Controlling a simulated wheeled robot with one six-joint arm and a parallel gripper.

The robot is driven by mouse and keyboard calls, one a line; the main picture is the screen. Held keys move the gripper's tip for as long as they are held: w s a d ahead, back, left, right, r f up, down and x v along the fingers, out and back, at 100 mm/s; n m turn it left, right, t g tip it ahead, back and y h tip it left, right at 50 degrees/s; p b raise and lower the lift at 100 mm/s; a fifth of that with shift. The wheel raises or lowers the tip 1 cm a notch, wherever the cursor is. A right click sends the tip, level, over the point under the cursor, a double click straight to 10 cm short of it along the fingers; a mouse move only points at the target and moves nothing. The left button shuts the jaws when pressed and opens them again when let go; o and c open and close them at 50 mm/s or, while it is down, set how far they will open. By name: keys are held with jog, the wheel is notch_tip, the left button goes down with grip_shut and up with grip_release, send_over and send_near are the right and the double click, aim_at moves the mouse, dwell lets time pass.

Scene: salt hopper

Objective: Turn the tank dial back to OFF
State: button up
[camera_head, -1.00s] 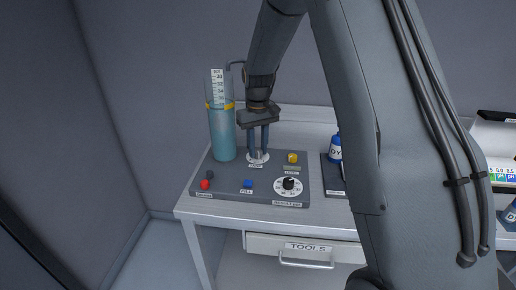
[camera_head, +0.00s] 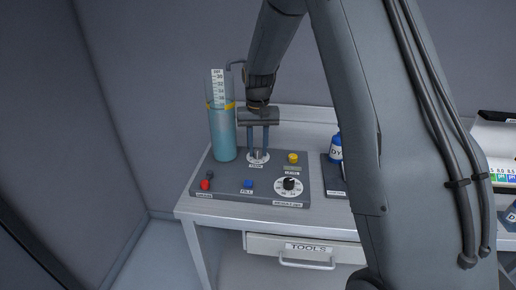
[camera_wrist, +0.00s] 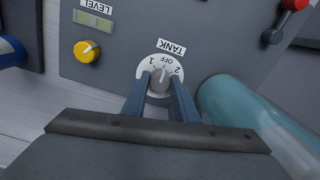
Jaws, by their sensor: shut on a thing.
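The tank dial (camera_head: 258,158) is a small grey knob on a white disc, on the grey control panel (camera_head: 225,177). In the wrist view the tank dial (camera_wrist: 160,77) shows the labels 1, OFF and 2 and the word TANK, upside down. The white mark on the knob appears to point up towards OFF. My gripper (camera_head: 258,150) reaches down from above, and its two blue fingers are shut on the knob. In the wrist view my gripper (camera_wrist: 160,84) has one finger on each side of the knob.
A clear cylinder of teal liquid (camera_head: 222,135) stands close to the left of my gripper. A yellow knob (camera_head: 293,157), a black dial (camera_head: 289,184), a blue button (camera_head: 248,183) and a red control (camera_head: 205,184) are on the panel. A blue bottle (camera_head: 335,148) stands right.

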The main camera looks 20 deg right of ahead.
aim_at(258, 151)
jog(key=shift+w+r, duration=0.1)
jog(key=o, duration=1.1)
jog(key=shift+c, duration=0.2)
jog(key=shift+r+b, duration=1.15)
jog(key=shift+r, duration=2.7)
jog(key=s+f, duration=0.2)
jog(key=s, duration=0.7)
jog(key=s+f+n+t, duration=0.1)
jog(key=s+f, duration=0.1)
jog(key=s, duration=0.6)
jog(key=s+f+n, duration=0.1)
jog(key=s, duration=0.8)
jog(key=shift+s+d+f, duration=0.1)
jog(key=shift+s+f, duration=0.2)
jog(key=shift+f, duration=0.1)
